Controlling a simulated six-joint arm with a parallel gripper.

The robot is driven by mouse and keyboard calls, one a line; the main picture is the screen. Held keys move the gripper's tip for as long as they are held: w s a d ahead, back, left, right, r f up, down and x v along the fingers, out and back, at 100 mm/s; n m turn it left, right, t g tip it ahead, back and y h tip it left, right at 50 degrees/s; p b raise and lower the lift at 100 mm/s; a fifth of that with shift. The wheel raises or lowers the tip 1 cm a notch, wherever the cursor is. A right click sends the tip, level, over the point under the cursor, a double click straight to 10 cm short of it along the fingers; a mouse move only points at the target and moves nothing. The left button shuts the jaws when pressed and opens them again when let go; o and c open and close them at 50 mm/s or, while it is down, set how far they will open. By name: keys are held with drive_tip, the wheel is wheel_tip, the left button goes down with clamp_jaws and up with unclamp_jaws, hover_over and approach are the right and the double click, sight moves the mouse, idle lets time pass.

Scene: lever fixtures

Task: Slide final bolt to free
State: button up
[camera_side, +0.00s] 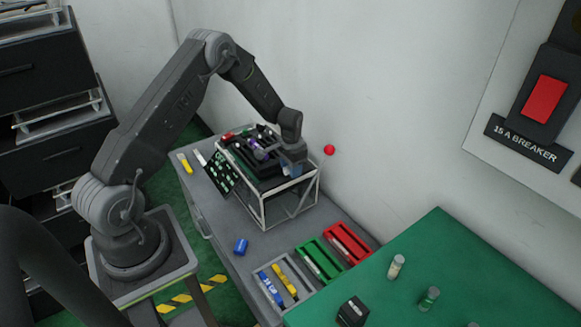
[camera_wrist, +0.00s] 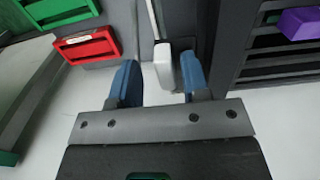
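My gripper (camera_side: 292,168) is at the right end of a dark fixture (camera_side: 262,170) that sits on top of a white-edged, box-shaped frame (camera_side: 264,212). In the wrist view my gripper (camera_wrist: 160,82) has its two blue fingers apart. A white block (camera_wrist: 163,65) at the end of a thin pale strip shows in the gap, closer to the right finger. I cannot tell whether it is touched, or whether it is the bolt. A purple piece (camera_wrist: 301,23) is at the upper right, and a purple knob (camera_side: 258,151) shows on the fixture. No bolt can be made out clearly.
The grey bench (camera_side: 222,252) carries a grey tray (camera_side: 284,279), a green tray (camera_side: 320,259), a red tray (camera_side: 347,243) and a blue cylinder (camera_side: 241,246). A red ball (camera_side: 329,150) appears right of my gripper. A green table (camera_side: 450,270) is at lower right. The wall is close behind.

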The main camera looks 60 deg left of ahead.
wheel_tip(320, 180, up, 14)
idle(0.6)
drive_tip(key=s+d+r+t, duration=0.1)
drive_tip(key=s+d+r, duration=0.45)
drive_tip(key=r, duration=0.25)
drive_tip(key=s+d+r+t, duration=0.2)
drive_tip(key=s+d+r, duration=0.2)
drive_tip(key=d+r, duration=0.3)
drive_tip(key=s+d+r+t, duration=0.1)
drive_tip(key=s+d+r, duration=0.1)
drive_tip(key=s, duration=0.6)
drive_tip(key=s+d+r+t, duration=0.1)
drive_tip(key=s+d, duration=0.4)
drive_tip(key=s, duration=0.4)
drive_tip(key=shift+d+r+t, duration=0.15)
drive_tip(key=shift+r+t, duration=0.15)
drive_tip(key=shift+r, duration=0.05)
